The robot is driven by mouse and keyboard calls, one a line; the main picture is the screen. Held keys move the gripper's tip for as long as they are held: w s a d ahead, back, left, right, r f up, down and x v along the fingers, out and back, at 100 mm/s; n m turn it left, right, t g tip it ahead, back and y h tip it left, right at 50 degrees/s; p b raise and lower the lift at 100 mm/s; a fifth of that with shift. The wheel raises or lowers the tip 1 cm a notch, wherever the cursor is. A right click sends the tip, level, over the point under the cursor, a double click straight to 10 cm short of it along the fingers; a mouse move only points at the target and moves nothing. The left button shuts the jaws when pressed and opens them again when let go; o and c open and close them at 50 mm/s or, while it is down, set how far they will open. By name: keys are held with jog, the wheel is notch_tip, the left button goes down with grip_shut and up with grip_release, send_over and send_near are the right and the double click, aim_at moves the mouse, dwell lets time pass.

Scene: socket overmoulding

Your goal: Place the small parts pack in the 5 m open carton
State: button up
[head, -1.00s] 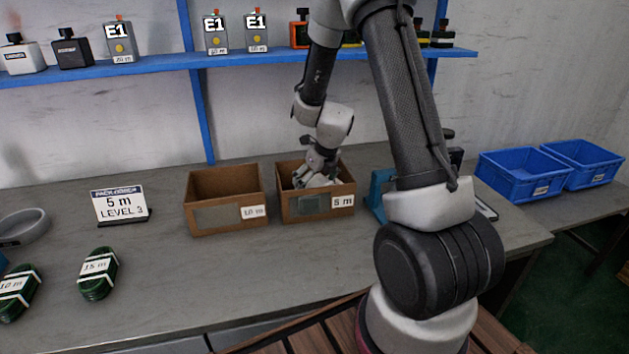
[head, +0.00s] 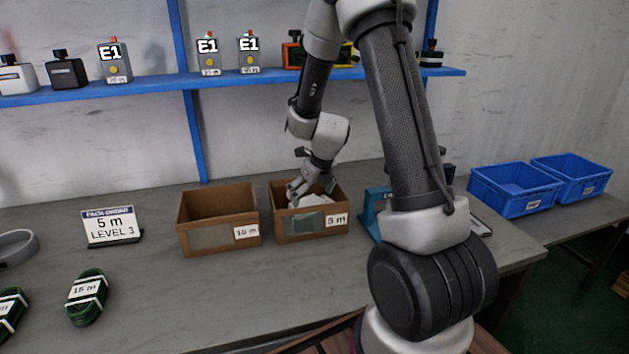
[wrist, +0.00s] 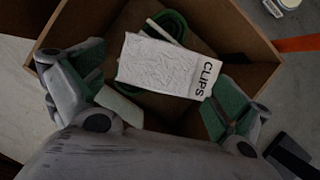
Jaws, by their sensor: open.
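The small parts pack is a crumpled white packet marked CLIPS (wrist: 165,66). It lies inside the 5 m open carton (head: 283,228), partly over a green coil (wrist: 172,24); its white top also shows in the head view (head: 316,200). The carton is brown, with a "5 m" label on its front, and its inside shows in the wrist view (wrist: 235,38). My gripper (wrist: 152,82) is open above the carton, its green-padded fingers spread to either side of the pack. The pack appears free of the fingers. In the head view my gripper (head: 310,184) is at the carton's mouth.
An empty-looking 10 m carton (head: 190,241) stands close on the left. A "5 m LEVEL 3" sign (head: 110,226) and a green 15 m coil (head: 87,298) are further left. A blue object (head: 376,213) stands right of the carton. Blue bins (head: 515,188) are far right.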

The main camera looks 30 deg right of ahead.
jog(key=s+a+r+n, duration=0.1)
jog(key=s+r+n, duration=0.65)
jog(key=r, duration=0.25)
jog(key=s+a+r+n, duration=0.1)
jog(key=s+r+n, duration=0.6)
jog(key=r+n, duration=0.15)
jog(key=s+r+n, duration=0.2)
jog(key=s+n, duration=0.6)
jog(key=n, duration=0.1)
jog(key=s+r+n, duration=0.3)
jog(key=s+n, duration=0.4)
jog(key=n, duration=0.2)
jog(key=shift+s+d+h, duration=0.3)
jog(key=shift+s+d, duration=0.1)
jog(key=shift+d, duration=0.05)
jog(key=shift+r, duration=0.1)
